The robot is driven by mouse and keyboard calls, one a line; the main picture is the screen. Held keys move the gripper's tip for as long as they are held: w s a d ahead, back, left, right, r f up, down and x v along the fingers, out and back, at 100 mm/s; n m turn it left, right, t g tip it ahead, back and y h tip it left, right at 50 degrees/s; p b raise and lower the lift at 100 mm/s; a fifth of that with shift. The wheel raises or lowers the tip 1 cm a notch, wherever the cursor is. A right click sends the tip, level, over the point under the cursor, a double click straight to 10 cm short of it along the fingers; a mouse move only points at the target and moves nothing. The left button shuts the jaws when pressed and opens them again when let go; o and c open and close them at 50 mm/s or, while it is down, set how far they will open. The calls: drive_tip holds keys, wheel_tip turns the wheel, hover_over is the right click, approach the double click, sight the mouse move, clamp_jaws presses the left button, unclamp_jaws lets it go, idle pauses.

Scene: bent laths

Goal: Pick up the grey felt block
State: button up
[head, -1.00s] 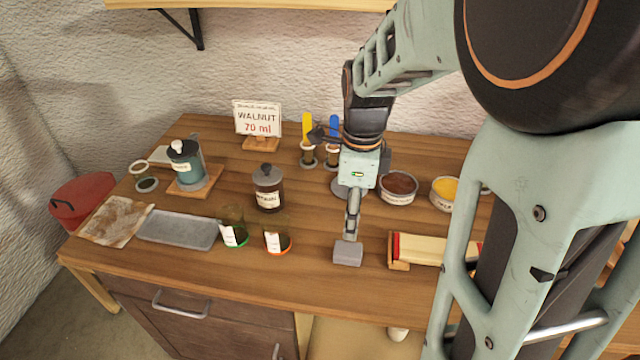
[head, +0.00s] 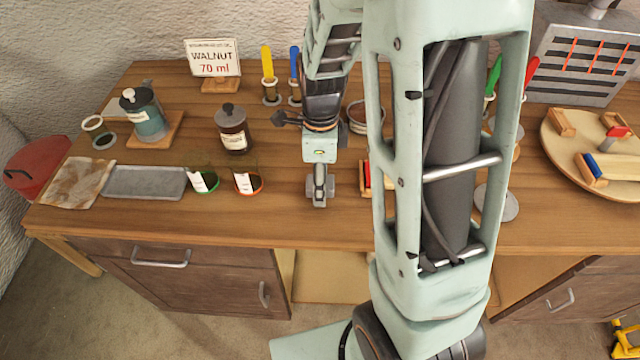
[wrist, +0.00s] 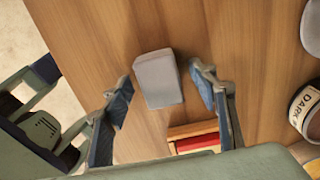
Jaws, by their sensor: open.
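The grey felt block (wrist: 158,80) lies on the wooden bench top in the wrist view, between my two fingertips. My gripper (wrist: 160,73) is open, with a dark blue pad on each side of the block. A gap shows between the block and each finger. In the head view my gripper (head: 319,192) points down at the bench near its front, and it hides most of the block there. How far the fingertips are above the bench is hard to tell.
A round board (head: 565,135) lies far right.

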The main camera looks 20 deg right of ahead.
drive_tip(key=shift+c, duration=0.5)
drive_tip(key=c, duration=1)
drive_tip(key=shift+o, duration=0.2)
drive_tip(key=shift+r, duration=0.1)
